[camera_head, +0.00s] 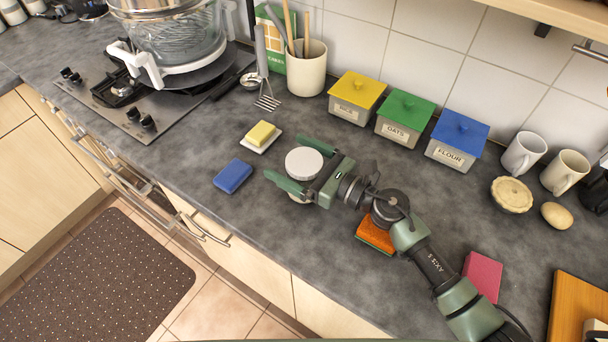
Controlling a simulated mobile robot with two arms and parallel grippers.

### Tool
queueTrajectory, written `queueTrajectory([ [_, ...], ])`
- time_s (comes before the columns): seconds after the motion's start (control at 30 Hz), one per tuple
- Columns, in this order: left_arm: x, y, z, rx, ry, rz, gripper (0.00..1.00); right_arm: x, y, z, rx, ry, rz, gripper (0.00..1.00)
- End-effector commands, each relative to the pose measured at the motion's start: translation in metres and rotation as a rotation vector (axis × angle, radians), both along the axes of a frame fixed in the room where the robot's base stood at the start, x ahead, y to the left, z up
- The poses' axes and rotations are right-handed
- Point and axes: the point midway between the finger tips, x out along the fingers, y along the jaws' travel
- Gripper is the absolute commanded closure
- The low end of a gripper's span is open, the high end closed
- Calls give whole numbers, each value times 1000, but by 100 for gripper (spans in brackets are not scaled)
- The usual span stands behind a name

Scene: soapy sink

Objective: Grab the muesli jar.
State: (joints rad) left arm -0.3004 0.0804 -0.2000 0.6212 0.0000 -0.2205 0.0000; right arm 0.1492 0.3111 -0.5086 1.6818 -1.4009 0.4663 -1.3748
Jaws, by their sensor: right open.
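A jar with a round white lid (304,163) stands on the dark grey counter. It appears to be the muesli jar, but no label shows. My right gripper (286,158) reaches in from the right and is open, with one green finger on each side of the jar. The near finger hides much of the jar's body, and a small pale part shows below it. I cannot tell whether either finger touches the jar. My left gripper is not in view.
A blue sponge (233,176) and a butter dish (262,136) lie left of the jar. Yellow (357,96), green (404,117) and blue-lidded (457,141) boxes stand behind. An orange sponge (376,235) lies by my right arm. A utensil crock (307,68) stands at the back.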

Motion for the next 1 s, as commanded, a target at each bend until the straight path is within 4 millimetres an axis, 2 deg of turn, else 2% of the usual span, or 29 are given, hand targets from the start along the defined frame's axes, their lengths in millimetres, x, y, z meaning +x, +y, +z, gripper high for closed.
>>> queueTrajectory([
  [0.1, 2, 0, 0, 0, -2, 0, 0, 0, 0, 0, 0, 0, 0, 6],
  [0.43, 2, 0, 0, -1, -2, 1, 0, 0, 0, 0, 0, 0, 0, 98],
  [0.47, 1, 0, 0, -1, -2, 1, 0, 0, 0, 1, 1, -1, 0, 100],
  [0.77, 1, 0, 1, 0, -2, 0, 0, 0, 0, 4, 0, -2, 0, 100],
  [0.87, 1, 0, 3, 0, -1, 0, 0, 0, 0, 11, -1, -4, 2, 100],
  [1.0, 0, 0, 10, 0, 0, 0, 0, 0, -1, 31, -2, -7, 1, 100],
])
